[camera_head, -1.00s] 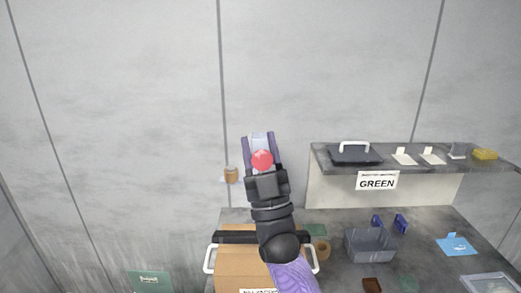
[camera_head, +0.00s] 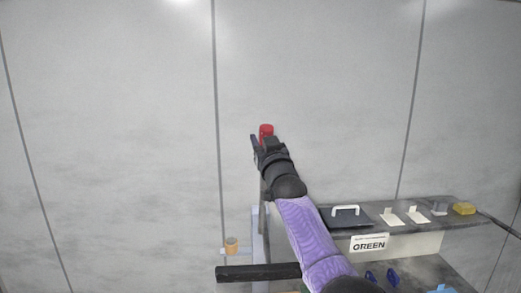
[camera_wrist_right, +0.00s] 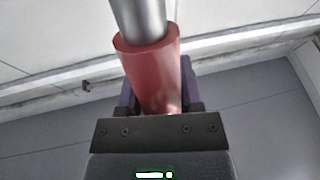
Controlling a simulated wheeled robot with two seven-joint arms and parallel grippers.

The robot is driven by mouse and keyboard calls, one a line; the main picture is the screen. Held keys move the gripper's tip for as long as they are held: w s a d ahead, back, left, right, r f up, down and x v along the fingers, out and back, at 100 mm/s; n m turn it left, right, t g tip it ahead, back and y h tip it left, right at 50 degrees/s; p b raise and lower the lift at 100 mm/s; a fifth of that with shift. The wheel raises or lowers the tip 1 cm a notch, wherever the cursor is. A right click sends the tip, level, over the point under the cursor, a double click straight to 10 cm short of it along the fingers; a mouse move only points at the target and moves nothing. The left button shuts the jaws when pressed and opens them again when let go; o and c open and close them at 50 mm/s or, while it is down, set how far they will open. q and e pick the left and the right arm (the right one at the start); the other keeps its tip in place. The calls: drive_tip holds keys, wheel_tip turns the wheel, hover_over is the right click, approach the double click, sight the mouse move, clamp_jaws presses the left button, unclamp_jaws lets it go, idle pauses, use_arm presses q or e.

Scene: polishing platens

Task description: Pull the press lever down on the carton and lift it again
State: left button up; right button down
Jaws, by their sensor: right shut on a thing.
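The press lever's red grip (camera_head: 266,130) stands up above my right gripper (camera_head: 262,141) in the head view, high against the wall. In the right wrist view the red grip (camera_wrist_right: 153,75) sits on a grey metal rod (camera_wrist_right: 139,20), between the fingers of my right gripper (camera_wrist_right: 160,100). The right gripper is shut on the grip. Part of the pale press column (camera_head: 258,240) shows behind my arm. A dark horizontal bar (camera_head: 257,272) lies near the bottom edge of the head view. The carton is out of view below. My left gripper is not in view.
A small tan cup (camera_head: 231,245) is left of the column. The wall above is bare.

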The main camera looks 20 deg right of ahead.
drive_tip(key=shift+w+d+r, duration=0.15)
drive_tip(key=shift+w+r, duration=0.1)
drive_tip(key=shift+w, duration=0.15)
drive_tip(key=shift+r, duration=0.1)
drive_tip(key=shift+r, duration=0.1)
drive_tip(key=c, duration=0.7)
unclamp_jaws()
drive_tip(key=o, duration=0.4)
drive_tip(key=shift+w, duration=0.2)
drive_tip(key=shift+o, duration=0.2)
drive_tip(key=shift+f, duration=0.2)
drive_tip(key=shift+f, duration=0.1)
